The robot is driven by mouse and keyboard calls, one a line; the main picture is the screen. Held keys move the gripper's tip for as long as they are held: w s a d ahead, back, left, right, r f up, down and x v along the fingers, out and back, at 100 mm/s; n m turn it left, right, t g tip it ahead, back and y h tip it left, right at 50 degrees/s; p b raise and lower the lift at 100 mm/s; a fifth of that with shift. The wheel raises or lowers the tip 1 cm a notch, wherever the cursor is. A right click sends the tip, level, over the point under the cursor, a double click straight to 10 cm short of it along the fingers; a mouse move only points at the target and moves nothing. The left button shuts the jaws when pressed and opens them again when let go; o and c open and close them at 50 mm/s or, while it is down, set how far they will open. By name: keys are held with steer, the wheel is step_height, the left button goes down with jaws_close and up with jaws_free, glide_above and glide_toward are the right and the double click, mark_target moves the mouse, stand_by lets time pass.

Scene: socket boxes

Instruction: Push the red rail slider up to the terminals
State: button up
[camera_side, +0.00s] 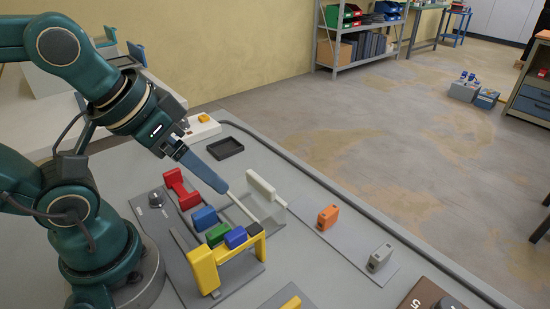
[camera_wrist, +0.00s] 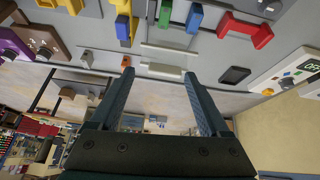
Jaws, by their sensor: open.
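The red rail slider (camera_side: 181,189) is a chunky red block at the far end of a row on a grey base plate. It also shows at the upper right of the wrist view (camera_wrist: 246,31). A blue block (camera_side: 204,218), a green block (camera_side: 217,234) and a second blue block (camera_side: 235,237) follow it toward a yellow bracket (camera_side: 204,270). I cannot tell for sure which of these are the terminals. My gripper (camera_wrist: 159,72) is open and empty, its fingers pointing down and right in the side view (camera_side: 222,186). It is apart from the slider, to its right.
A white block (camera_side: 260,184) and a clear plate lie beside the row. An orange block (camera_side: 328,217) and a grey block (camera_side: 381,257) stand on a strip to the right. A black tray (camera_side: 225,148) lies behind. A brown knob box (camera_side: 428,297) is at the front right.

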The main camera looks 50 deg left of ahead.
steer(key=w+a+n+g+y, duration=0.1)
steer(key=w+a+n, duration=0.3)
steer(key=n, duration=0.1)
steer(key=n+g+h, duration=0.1)
steer(key=n+g, duration=0.4)
steer(key=n, duration=0.7)
glide_toward(171, 171)
step_height(171, 171, down, 5)
steer(key=shift+d+f, duration=0.1)
steer(key=shift+d, duration=0.05)
steer(key=shift+s+f, duration=0.15)
steer(key=shift+f, duration=2.35)
jaws_close()
